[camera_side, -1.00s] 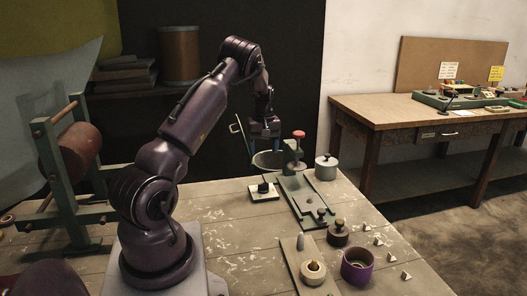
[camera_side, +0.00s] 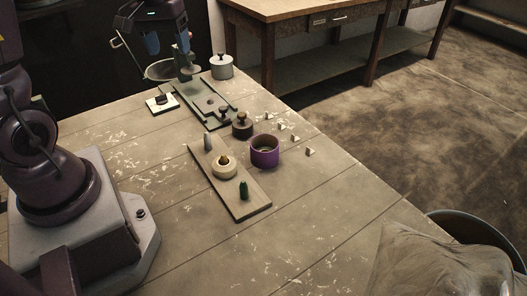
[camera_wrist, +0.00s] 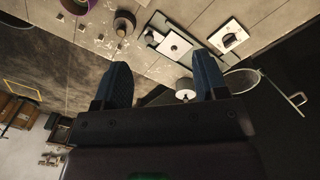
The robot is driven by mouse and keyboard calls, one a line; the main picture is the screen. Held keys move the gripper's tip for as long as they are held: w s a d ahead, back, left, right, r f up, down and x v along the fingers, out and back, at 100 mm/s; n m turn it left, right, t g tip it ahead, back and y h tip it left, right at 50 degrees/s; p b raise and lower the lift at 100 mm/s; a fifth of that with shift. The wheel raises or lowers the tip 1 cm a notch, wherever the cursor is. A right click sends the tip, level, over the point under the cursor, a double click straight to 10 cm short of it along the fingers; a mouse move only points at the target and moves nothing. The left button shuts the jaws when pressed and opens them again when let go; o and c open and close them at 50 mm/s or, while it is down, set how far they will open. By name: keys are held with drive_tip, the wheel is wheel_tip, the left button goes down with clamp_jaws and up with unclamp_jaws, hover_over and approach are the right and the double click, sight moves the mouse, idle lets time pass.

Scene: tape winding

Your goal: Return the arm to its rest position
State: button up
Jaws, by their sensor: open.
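My gripper (camera_side: 165,38) is raised over the far end of the table in the side view, its blue fingers pointing down. It is open, with nothing between the fingers. In the wrist view its two fingers (camera_wrist: 163,78) stand well apart. A round hoop with a long handle (camera_side: 160,70) is below and beside the fingers in the side view; it also shows at the right of the wrist view (camera_wrist: 240,80). The upper arm is cut off by the picture's edge.
A grey lidded pot (camera_side: 222,67) stands by the fixture. A board (camera_side: 240,200) carries a cream roll (camera_side: 223,167) and pegs. A purple ring (camera_side: 265,152) and a dark knob (camera_side: 242,127) sit nearby.

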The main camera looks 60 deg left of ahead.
drive_tip(key=s+d+r+m+t, duration=0.2)
drive_tip(key=s+d+r+m, duration=0.2)
drive_tip(key=d, duration=0.5)
drive_tip(key=s+d+r+m+t, duration=0.2)
drive_tip(key=s+d+r+m, duration=0.2)
drive_tip(key=d, duration=0.6)
drive_tip(key=shift+s+r+m+t, duration=0.3)
drive_tip(key=shift+s+r+m, duration=0.05)
drive_tip(key=shift+m, duration=0.15)
